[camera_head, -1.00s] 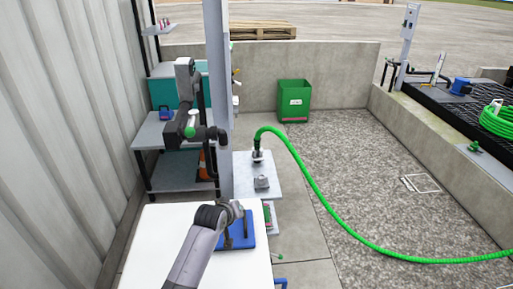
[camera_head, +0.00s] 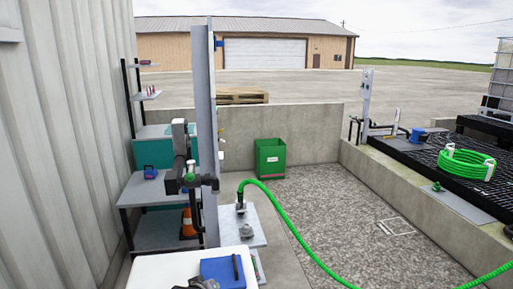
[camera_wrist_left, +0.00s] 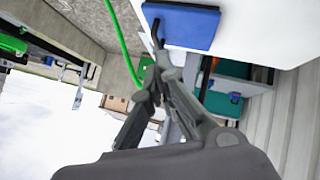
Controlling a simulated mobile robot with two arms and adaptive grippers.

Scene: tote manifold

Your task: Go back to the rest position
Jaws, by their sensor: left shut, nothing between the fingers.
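My left gripper (camera_wrist_left: 158,62) shows in the left wrist view with its grey fingers together and nothing between them. Beyond the fingertips is a blue flat thing (camera_wrist_left: 190,28) on a white surface; I cannot tell from this view how near they are. In the head view the blue thing (camera_head: 222,268) lies at the bottom edge on the white table (camera_head: 160,270). A dark part of my left arm just shows beside it at the bottom edge; the gripper's fingers are not clear there. My right gripper is in neither view.
A grey post (camera_head: 206,130) with pipework and a valve stands behind the table. A green hose (camera_head: 292,222) runs from a fitting across the gravel to the right. A green bin (camera_head: 270,158) stands by the low wall. A corrugated wall (camera_head: 65,150) closes the left side.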

